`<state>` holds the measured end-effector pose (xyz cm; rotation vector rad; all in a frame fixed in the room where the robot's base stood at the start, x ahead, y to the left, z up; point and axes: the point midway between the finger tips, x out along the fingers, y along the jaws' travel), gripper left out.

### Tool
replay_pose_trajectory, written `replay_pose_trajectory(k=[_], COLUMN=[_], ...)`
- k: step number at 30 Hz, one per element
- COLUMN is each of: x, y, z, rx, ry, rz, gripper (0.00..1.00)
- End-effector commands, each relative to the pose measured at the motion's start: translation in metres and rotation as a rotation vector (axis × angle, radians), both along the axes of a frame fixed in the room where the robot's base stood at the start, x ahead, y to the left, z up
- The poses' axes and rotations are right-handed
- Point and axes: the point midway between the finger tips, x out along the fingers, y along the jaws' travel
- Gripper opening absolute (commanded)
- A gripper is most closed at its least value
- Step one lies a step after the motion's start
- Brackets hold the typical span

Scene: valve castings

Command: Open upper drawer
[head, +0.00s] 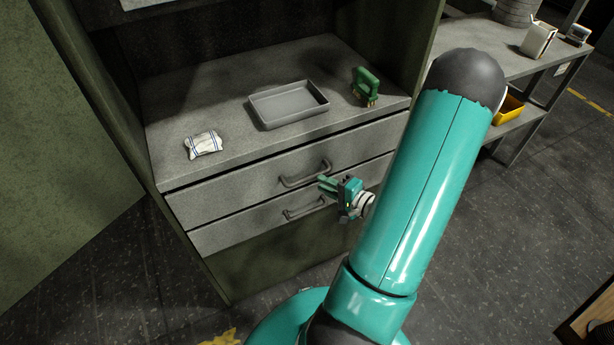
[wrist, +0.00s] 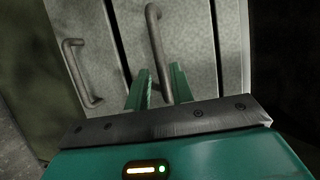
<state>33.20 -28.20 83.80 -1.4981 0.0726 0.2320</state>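The upper drawer (head: 240,190) is a grey speckled front below the worktop and looks shut. Its grey bar handle (head: 305,174) sits near the middle of the front; it also shows in the wrist view (wrist: 155,42). My gripper (head: 325,185) is just in front of the drawers, by the right end of this handle. In the wrist view my two green fingers (wrist: 160,88) are apart, with the handle's near end showing between them. I cannot tell whether they touch it.
A side table (head: 510,65) stands at right.

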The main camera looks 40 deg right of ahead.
Motion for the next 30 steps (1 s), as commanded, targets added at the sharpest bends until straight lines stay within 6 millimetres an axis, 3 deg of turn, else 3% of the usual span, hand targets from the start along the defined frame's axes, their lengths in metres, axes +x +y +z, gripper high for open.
replay_pose_trajectory(k=[6,12,21,25,30], x=[0.042,0.063,0.066,0.066,0.066], y=[0.007,0.01,0.011,0.011,0.011], z=[-0.008,-0.011,-0.012,-0.012,-0.012], rx=[0.002,0.001,0.001,0.001,0.0], ry=[0.001,0.001,0.001,0.001,0.001], rz=[0.005,0.004,0.004,0.004,0.004], gripper=[0.23,0.23,0.23,0.0,0.0])
